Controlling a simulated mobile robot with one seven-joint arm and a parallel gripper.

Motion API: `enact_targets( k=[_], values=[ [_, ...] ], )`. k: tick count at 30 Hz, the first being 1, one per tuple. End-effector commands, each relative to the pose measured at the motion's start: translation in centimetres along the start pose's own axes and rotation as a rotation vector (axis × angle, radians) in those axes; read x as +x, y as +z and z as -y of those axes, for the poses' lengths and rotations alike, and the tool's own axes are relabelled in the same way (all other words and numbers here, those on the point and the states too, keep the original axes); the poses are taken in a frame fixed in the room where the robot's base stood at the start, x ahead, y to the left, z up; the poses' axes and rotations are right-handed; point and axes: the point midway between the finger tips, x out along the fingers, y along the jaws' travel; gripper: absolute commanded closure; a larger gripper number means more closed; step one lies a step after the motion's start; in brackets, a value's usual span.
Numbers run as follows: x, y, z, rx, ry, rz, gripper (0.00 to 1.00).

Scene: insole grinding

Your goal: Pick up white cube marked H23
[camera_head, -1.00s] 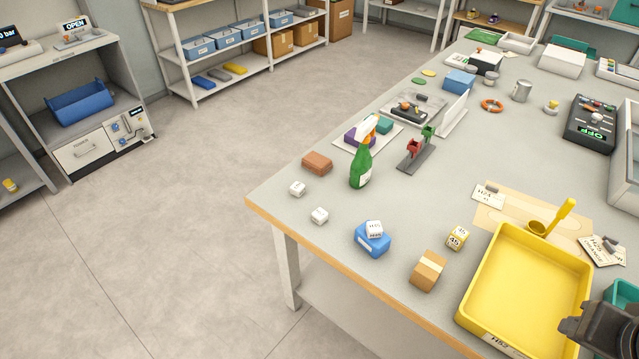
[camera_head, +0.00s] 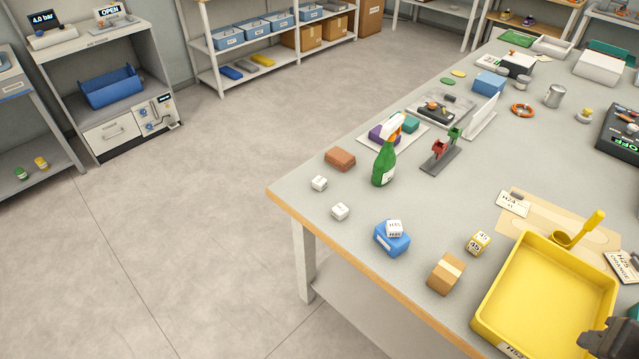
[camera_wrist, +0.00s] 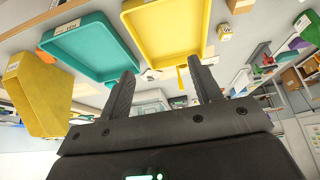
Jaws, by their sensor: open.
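The markings are too small to read, so I cannot tell which is H23. My gripper (camera_wrist: 162,66) is open and empty in the wrist view. In the head view only a dark part of my arm end shows at the bottom right corner, beyond the yellow tray and well away from these cubes.
A green spray bottle (camera_head: 384,165) and a brown block (camera_head: 340,158) stand behind the cubes. A cardboard box (camera_head: 446,273), a yellow-and-white cube (camera_head: 478,242) and a yellow tray (camera_head: 487,312) lie to the right. A teal tray (camera_wrist: 58,67) shows in the wrist view.

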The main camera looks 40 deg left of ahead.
Motion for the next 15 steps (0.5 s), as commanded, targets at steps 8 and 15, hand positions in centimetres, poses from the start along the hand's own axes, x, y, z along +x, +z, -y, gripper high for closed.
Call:
enact_targets(
  k=[8,15],
  values=[
    [0.0,-0.5,0.2,-0.001,-0.004,0.002,0.42],
    [0.2,-5.9,3.0,-0.006,-0.037,0.037,0.42]
  ],
)
